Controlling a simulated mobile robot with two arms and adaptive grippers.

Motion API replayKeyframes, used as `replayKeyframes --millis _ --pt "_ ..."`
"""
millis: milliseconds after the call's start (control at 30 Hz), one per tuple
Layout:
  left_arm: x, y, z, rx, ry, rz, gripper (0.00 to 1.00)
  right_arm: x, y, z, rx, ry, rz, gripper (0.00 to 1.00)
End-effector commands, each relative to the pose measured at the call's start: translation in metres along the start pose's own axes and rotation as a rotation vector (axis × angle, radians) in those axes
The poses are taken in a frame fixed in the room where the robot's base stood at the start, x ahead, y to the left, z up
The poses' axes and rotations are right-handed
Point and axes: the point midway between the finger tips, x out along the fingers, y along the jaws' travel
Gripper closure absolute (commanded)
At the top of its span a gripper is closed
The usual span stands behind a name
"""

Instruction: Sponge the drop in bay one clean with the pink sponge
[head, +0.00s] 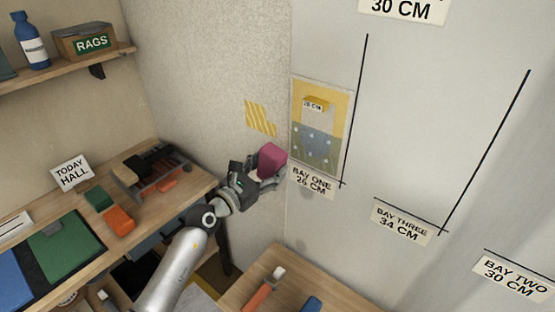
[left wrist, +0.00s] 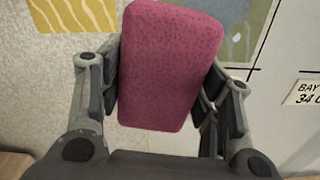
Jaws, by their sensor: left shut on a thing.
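The pink sponge (head: 271,160) is held in my left gripper (head: 268,172), which is shut on it. In the left wrist view the pink sponge (left wrist: 170,65) stands upright between the two fingers of my left gripper (left wrist: 160,90). The wallpaper drop in bay one (head: 321,118) is a yellow and blue-grey patterned strip on the wall, with pale spots on its lower part. The sponge is just left of the drop's lower part; I cannot tell whether it touches the wall. The bay one label (head: 313,182) is below the drop. My right gripper is not in view.
A striped yellow sample (head: 260,118) is on the textured wall left of the corner. The wooden bench (head: 190,190) at left holds a brush rack, an orange block and a green block. A lower table (head: 290,265) holds an orange-handled tool. Bays three and two are bare wall.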

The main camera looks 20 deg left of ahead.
Motion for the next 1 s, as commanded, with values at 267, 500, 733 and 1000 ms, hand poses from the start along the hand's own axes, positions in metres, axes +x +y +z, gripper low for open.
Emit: replayKeyframes --millis 267,500,733,1000 --pt "0.000 0.000 0.000 0.000 -0.001 0.000 0.66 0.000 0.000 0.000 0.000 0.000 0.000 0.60" --pt "0.000 0.000 0.000 0.000 -0.001 0.000 0.67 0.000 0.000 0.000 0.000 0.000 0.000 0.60" --pt "0.009 0.001 0.002 -0.032 -0.002 0.001 0.67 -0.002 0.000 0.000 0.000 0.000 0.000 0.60" --pt "0.035 0.001 0.000 -0.130 -0.002 0.003 0.67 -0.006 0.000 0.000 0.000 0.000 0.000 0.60"
